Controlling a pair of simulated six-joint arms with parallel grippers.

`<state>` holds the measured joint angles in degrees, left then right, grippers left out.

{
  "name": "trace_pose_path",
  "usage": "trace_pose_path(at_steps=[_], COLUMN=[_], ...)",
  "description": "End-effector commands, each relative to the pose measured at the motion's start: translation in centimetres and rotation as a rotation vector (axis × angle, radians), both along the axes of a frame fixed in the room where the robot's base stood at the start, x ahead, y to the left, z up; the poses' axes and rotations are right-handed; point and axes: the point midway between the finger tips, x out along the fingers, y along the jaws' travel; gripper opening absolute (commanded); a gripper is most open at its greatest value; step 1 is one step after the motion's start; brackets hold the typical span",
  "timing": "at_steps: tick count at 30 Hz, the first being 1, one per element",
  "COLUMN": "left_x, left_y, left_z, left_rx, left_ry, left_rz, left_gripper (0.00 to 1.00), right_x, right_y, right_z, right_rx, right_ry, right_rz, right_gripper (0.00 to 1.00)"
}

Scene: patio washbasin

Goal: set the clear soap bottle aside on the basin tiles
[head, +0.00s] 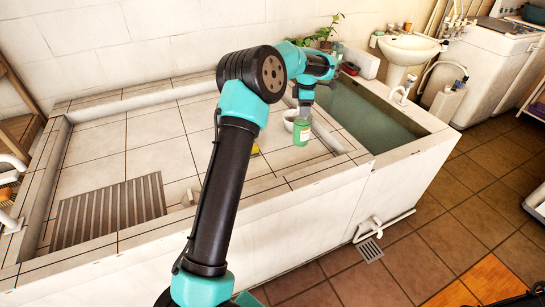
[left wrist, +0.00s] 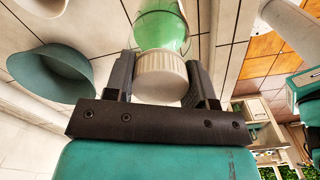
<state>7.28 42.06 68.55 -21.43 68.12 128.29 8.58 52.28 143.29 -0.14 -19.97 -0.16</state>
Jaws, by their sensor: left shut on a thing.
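The soap bottle (head: 302,132) is see-through with green contents and a white cap (left wrist: 161,78). My left gripper (head: 305,108) is shut on it from above. In the left wrist view the two dark fingers sit on either side of the cap. The bottle looks upright over the pale basin tiles (head: 158,158); I cannot tell whether its base touches them. My right gripper is not in view.
A small bowl (head: 290,118) stands close beside the bottle. A water-filled trough (head: 370,122) lies to the right. A yellow item (head: 255,149) lies left of the bottle, partly behind my arm. A slatted grate (head: 110,210) is at the front left; open tiles lie behind it.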

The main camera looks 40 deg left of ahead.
Motion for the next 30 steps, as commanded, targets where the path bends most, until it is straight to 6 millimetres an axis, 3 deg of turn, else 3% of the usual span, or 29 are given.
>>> trace_pose_path(at_steps=[4, 12, 24, 30], left_x=[0.0, 0.0, 0.0, 0.0], left_y=[0.0, -0.1, 0.0, 0.0], left_z=[-0.9, -4.6, -5.1, -7.6], left_rx=[0.0, -0.001, 0.0, 0.0], left_ry=[0.001, 0.001, 0.0, 0.003], left_rz=[0.0, -0.002, -0.001, -0.001], left_gripper=[0.0, 0.0, 0.0, 0.0], right_x=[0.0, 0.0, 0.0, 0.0], right_y=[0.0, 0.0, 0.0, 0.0], right_z=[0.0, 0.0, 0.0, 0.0], right_rx=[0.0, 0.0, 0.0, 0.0], right_ry=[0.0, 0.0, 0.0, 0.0], right_rz=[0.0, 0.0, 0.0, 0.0], right_gripper=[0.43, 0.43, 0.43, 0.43])
